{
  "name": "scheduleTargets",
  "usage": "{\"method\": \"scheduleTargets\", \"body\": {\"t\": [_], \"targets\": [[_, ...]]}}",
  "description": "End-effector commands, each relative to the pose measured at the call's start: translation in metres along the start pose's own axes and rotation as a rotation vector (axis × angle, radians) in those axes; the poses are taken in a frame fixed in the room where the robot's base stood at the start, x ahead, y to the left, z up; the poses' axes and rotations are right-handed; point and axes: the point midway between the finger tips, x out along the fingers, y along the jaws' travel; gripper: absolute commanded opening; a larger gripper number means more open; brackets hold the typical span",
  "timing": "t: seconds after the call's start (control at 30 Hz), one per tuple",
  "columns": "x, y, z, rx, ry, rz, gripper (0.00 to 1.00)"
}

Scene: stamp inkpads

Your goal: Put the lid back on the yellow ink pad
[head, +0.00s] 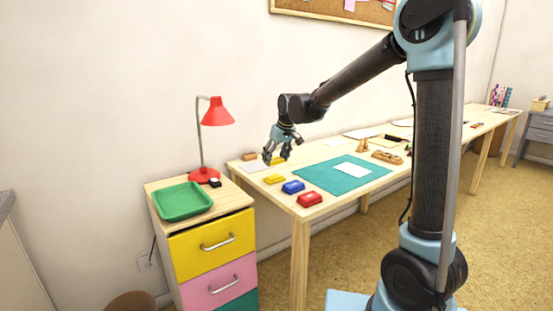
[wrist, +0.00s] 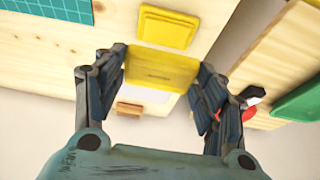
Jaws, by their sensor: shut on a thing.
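My gripper (wrist: 163,88) is shut on a yellow lid (wrist: 162,66), which sits between its two fingers in the wrist view. In the head view my gripper (head: 276,158) is above the back left part of the table, and the yellow lid (head: 279,160) shows beside the fingers. The yellow ink pad (head: 274,179) lies on the table in front of the gripper. In the wrist view the ink pad (wrist: 168,27) is just above the lid in the picture, a flat yellow piece with a raised rim. The lid and the pad are apart.
A blue pad (head: 293,187) and a red pad (head: 310,199) lie right of the yellow pad. A teal mat (head: 318,180) with white paper is beyond them. A small brown block (head: 249,156) lies at the back left. A drawer cabinet bears a green tray (head: 184,203) and red lamp (head: 215,112).

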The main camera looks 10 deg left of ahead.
Motion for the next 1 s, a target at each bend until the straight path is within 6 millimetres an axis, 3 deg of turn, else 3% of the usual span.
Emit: {"method": "scheduleTargets", "body": {"t": [0.7,1.0], "targets": [[0.045,0.0,0.019,0.0,0.0,0.0,0.52],[0.051,0.0,0.022,0.0,0.0,0.0,0.52]]}}
